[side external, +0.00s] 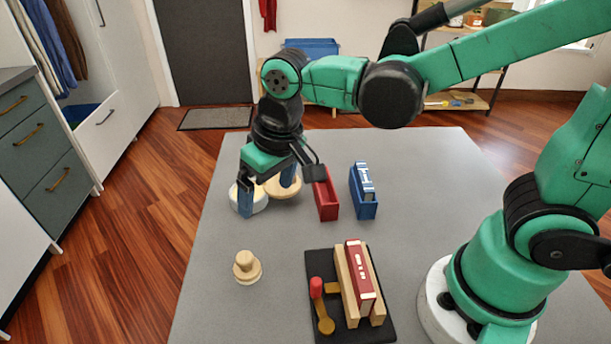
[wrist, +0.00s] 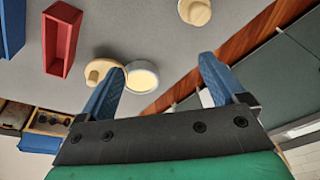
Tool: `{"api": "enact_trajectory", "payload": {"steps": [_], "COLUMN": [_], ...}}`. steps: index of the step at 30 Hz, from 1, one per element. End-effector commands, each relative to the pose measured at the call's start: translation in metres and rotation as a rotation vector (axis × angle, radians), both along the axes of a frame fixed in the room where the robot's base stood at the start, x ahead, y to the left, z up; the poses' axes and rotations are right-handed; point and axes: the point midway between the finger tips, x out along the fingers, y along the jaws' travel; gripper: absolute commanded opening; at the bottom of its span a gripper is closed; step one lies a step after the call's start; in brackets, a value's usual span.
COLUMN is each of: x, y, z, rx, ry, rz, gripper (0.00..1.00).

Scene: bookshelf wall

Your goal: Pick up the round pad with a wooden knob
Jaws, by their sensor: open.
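A round wooden piece with a raised knob (side external: 246,267) stands alone at the front left of the table; it shows at the top of the wrist view (wrist: 195,11). A wider pale wooden disc (side external: 283,190) lies farther back, partly hidden by my gripper, and shows with a knob-like bump in the wrist view (wrist: 94,76). A white round dish-like thing (side external: 261,203) is beside that disc. I cannot tell for sure which is the named pad. My gripper (side external: 268,201) is open and empty, pointing down, its blue fingers overlapping the disc and dish in view.
A red open bin (side external: 327,200) and a blue bin holding a book (side external: 364,195) stand right of my gripper. A black board (side external: 318,262) with a wooden holder, a red book (side external: 360,273) and a red-handled tool is in front. The table's left front is mostly clear.

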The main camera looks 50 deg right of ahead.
Motion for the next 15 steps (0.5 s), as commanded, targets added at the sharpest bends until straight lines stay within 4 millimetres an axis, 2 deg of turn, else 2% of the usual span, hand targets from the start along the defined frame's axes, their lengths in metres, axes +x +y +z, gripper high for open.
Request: {"api": "enact_trajectory", "payload": {"steps": [1, 6, 10, 15], "x": [0.002, -0.001, -0.003, -0.004], "y": [0.015, 0.048, 0.058, 0.061], "z": [-0.009, -0.033, -0.044, -0.058], "rx": [-0.009, -0.051, -0.07, -0.076], "ry": [0.045, 0.161, 0.202, 0.211], "rz": [0.015, 0.028, 0.029, 0.029], "gripper": [0.9, 0.9, 0.9, 0.9]}}
